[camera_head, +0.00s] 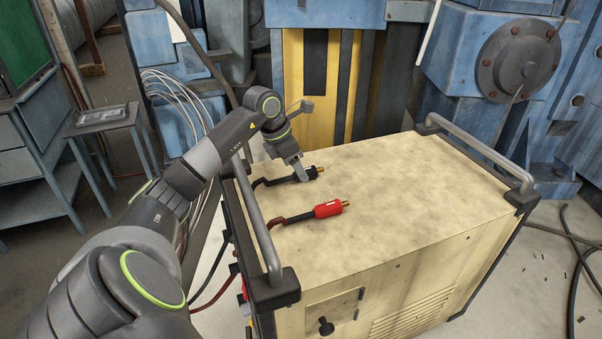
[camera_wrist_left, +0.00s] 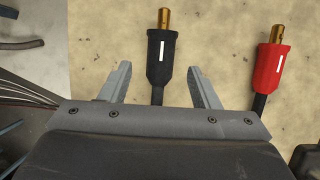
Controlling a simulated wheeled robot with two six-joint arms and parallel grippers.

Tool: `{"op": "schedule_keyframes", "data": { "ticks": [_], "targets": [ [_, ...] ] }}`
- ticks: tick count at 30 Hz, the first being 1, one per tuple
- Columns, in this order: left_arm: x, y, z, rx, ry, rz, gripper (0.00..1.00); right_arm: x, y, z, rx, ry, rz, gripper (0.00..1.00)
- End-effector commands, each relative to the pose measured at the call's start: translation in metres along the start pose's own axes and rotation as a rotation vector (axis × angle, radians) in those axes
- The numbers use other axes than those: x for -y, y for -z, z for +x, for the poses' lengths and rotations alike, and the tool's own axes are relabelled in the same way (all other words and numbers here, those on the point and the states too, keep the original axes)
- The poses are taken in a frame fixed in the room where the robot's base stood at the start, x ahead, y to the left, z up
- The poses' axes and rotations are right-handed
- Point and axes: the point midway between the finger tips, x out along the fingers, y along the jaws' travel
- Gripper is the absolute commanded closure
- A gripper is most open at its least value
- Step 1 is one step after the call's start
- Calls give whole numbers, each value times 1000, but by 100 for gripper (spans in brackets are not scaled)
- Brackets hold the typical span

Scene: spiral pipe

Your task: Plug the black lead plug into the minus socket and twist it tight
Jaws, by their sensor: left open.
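The black lead plug (camera_head: 305,174) with a brass tip lies on the beige top of the welder (camera_head: 380,190). It also shows in the left wrist view (camera_wrist_left: 161,58), tip pointing up the picture. My left gripper (camera_head: 299,174) is over the black plug. In the left wrist view its open fingers (camera_wrist_left: 161,82) stand on either side of the plug's rear part, with a gap on each side. The red lead plug (camera_head: 328,209) lies nearby on the same top, and to the right in the left wrist view (camera_wrist_left: 269,65). The minus socket cannot be made out. My right gripper is not in view.
Grey handle bars run along the welder's left (camera_head: 257,220) and right (camera_head: 480,150) top edges. Cables hang down its left side. A grey bench (camera_head: 40,150) stands at the left, blue machinery behind. The right part of the top is clear.

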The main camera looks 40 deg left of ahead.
Motion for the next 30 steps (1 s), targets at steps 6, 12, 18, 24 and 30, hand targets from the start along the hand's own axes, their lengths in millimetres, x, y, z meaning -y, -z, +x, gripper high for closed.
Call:
{"op": "schedule_keyframes", "data": {
  "ticks": [6, 12, 18, 24, 30],
  "targets": [
    [0, 0, 18, 0, -1, 0, 44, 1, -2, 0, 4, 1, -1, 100],
    [0, 0, 18, 0, -1, 1, 45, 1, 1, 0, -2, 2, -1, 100],
    [0, 0, 18, 0, -1, 1, 71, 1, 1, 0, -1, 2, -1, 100],
    [0, 0, 18, 1, -2, 1, 95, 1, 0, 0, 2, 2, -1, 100],
    [0, -1, 17, 1, -2, 1, 95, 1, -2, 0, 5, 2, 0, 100]
  ]
}}
